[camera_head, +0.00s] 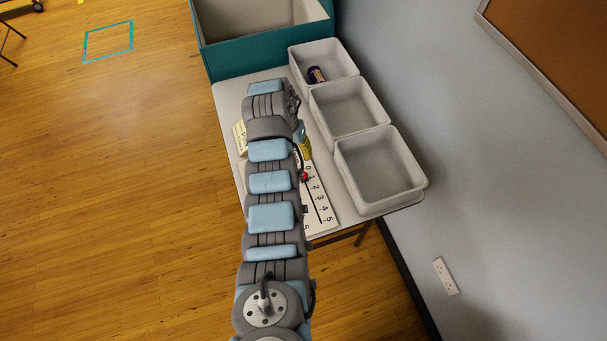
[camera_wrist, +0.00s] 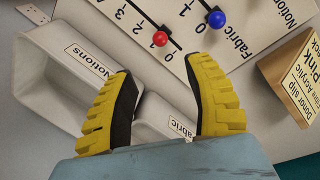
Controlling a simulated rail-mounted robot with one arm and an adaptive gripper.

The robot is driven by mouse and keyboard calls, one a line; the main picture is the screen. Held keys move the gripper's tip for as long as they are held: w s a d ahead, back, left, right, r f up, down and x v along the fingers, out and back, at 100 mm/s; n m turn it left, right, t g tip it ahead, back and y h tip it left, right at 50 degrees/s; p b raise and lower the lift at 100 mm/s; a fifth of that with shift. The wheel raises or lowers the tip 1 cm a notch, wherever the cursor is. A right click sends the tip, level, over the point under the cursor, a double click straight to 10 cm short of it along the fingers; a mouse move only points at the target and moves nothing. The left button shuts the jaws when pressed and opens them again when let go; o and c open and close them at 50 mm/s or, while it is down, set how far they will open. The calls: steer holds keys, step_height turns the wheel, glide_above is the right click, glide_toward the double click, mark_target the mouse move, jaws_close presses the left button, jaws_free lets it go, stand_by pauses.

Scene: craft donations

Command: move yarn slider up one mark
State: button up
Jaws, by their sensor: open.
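A white slider board (camera_wrist: 240,22) lies on the table with numbered tracks. A red knob (camera_wrist: 160,39) sits by about mark 1 on its track; that track's name is not visible, so I cannot confirm it as yarn. The red knob also shows in the head view (camera_head: 305,176). A blue knob (camera_wrist: 217,19) sits on the track labelled Fabric, near its low end. My gripper (camera_wrist: 160,66) is open and empty, with yellow fingers spread. The red knob appears just beyond the gap between the fingertips, apart from both. My arm hides much of the board in the head view.
A wooden donor slip block (camera_wrist: 297,75) stands right of my fingers. A teal box (camera_head: 262,55) stands at the far end.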

mark_target(303, 174)
steer(key=f, duration=0.4)
steer(key=d+f+b, duration=0.1)
steer(key=f, duration=0.3)
steer(key=d+f, duration=0.1)
steer(key=f, duration=0.3)
steer(key=shift+s+d, duration=0.1)
steer(key=shift+s, duration=0.2)
jaws_close()
